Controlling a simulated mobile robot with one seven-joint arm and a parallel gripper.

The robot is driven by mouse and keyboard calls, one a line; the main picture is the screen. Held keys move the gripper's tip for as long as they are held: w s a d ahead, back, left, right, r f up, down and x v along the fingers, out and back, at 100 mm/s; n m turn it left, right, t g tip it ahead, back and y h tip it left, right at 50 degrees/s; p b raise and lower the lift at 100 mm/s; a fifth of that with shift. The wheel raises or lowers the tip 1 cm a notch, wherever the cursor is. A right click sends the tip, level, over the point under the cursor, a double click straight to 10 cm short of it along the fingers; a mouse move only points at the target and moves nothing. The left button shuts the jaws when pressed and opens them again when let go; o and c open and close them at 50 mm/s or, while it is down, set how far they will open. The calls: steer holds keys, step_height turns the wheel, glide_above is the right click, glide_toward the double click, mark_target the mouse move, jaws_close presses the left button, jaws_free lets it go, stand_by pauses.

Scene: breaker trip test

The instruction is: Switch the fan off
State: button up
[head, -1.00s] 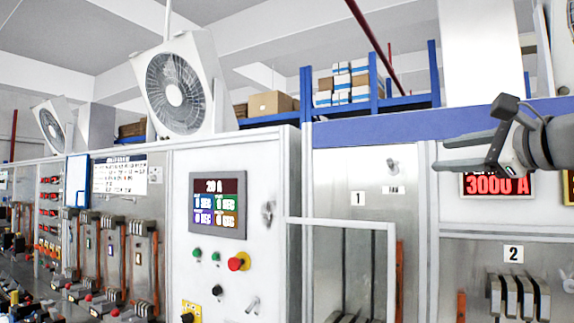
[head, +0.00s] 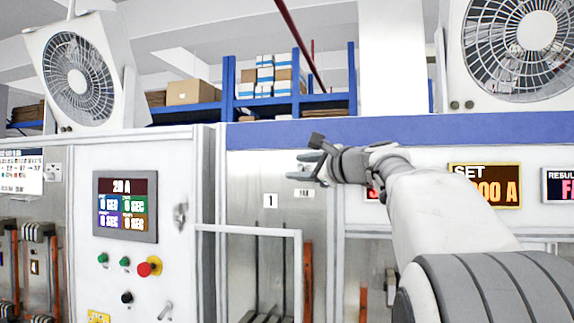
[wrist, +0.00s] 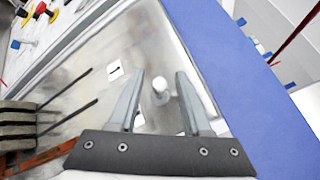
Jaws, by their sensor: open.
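A pale, round-ended toggle switch (wrist: 160,88) stands out from the metal panel marked 1. A small label (head: 303,192), which seems to read FAN, is just below where the switch sits. In the head view my gripper covers the switch. My gripper (head: 308,167) is open and empty in front of the panel. In the wrist view the switch shows between the two fingers (wrist: 160,78), near their tips, and I cannot tell whether either finger touches it. A white box fan (head: 78,75) stands on top of the cabinet at the left, and another fan (head: 520,45) at the upper right.
A control cabinet with a display (head: 127,206), coloured buttons and a red knob (head: 150,266) is left of the panel. A white frame (head: 250,231) stands out below the gripper. A blue band (head: 270,134) runs above the panel. Blue shelving with boxes is behind.

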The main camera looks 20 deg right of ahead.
jaws_close()
steer(key=shift+f, duration=0.1)
stand_by(0.4)
steer(key=f+n+t+b, duration=0.1)
steer(key=b, duration=0.5)
steer(key=shift+s+f+n, duration=0.1)
steer(key=shift+f+n, duration=0.1)
steer(key=shift+n, duration=0.1)
steer(key=shift+f+n+t+y+b, duration=0.4)
steer(key=shift+n+y+b, duration=0.55)
steer(key=shift+n+b, duration=1)
steer(key=shift+f+n+t+y+b, duration=0.25)
steer(key=shift+n+t+y+b, duration=0.55)
steer(key=shift+b, duration=2)
steer(key=shift+f+n+t+y+b, duration=0.3)
steer(key=shift+n+y+b, duration=0.85)
steer(key=shift+n+b, duration=0.9)
steer(key=shift+b, duration=0.4)
